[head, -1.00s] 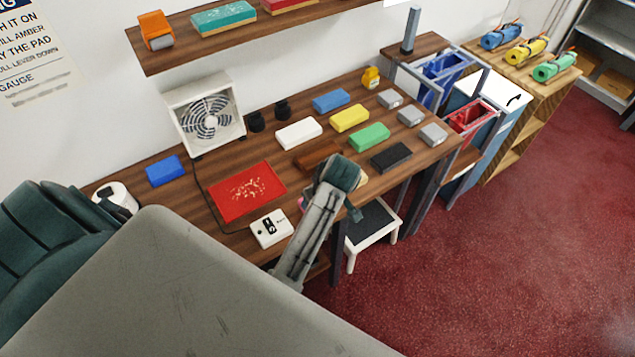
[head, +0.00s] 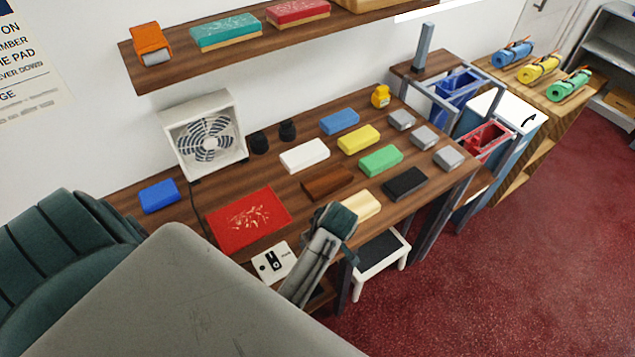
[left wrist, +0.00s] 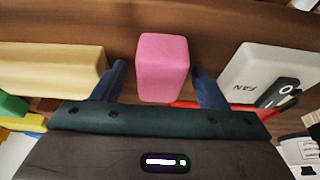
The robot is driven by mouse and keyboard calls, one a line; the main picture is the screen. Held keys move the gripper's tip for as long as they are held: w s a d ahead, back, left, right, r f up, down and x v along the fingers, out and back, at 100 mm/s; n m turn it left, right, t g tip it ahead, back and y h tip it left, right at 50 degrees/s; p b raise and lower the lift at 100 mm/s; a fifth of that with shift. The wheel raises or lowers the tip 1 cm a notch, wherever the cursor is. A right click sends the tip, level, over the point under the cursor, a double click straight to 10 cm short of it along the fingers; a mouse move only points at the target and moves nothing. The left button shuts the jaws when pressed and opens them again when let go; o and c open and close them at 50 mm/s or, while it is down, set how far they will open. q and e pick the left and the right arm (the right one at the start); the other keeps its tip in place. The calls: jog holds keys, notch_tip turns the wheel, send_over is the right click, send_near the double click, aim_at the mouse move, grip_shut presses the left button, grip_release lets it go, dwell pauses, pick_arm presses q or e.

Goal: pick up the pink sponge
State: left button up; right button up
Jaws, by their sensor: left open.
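The pink sponge (left wrist: 162,68) stands in the left wrist view between the two spread fingers of my left gripper (left wrist: 158,80). The gripper is open, with a finger on either side of the sponge and small gaps showing. In the head view my left gripper (head: 338,217) is at the front edge of the wooden counter, and it hides the sponge there. My right gripper is not in view.
A cream block (head: 362,205) lies close on one side of the gripper, and a white fan switch box (head: 275,262) on the other. A brown block (head: 327,182) and red tray (head: 248,217) lie behind. A step stool (head: 382,255) stands below the counter.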

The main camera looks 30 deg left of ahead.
pick_arm(q)
jog(key=shift+s+d+r, duration=0.1)
jog(key=shift+d+r, duration=0.05)
jog(key=shift+d, duration=0.05)
jog(key=shift+r, duration=0.1)
jog(key=c, duration=1)
jog(key=shift+c, duration=0.2)
